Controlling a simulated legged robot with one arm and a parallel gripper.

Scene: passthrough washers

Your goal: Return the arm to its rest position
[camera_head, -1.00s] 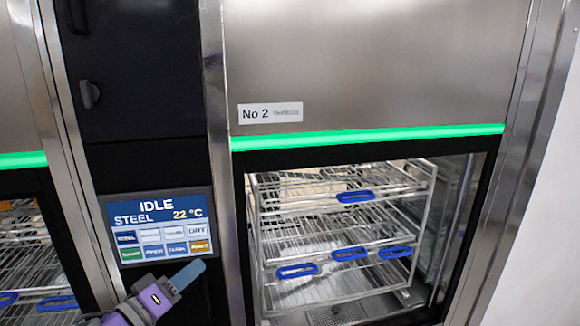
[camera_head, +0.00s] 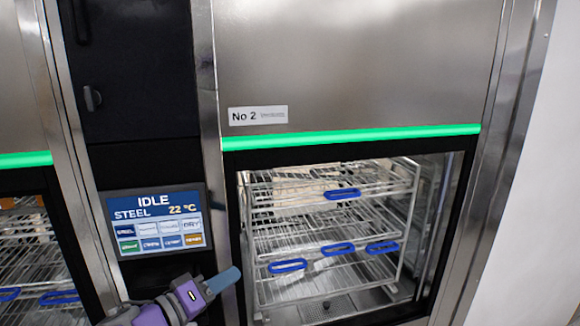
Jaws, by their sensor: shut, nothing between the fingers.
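My gripper (camera_head: 222,281) is at the lower left, with a purple body and a blue-grey tip pointing up and right. Its fingers are together and hold nothing. It is just below the control screen (camera_head: 155,222), in front of the frame between the screen and the washer chamber. The screen reads IDLE, STEEL and 22 °C above two rows of buttons. The lower part of my arm runs out of the bottom of the picture.
Washer No 2 (camera_head: 350,80) has a green light bar (camera_head: 350,137) above its chamber. A wire rack (camera_head: 330,218) with several blue handles stands inside. Another washer's rack (camera_head: 35,255) shows at the left edge. A white wall (camera_head: 535,200) is at the right.

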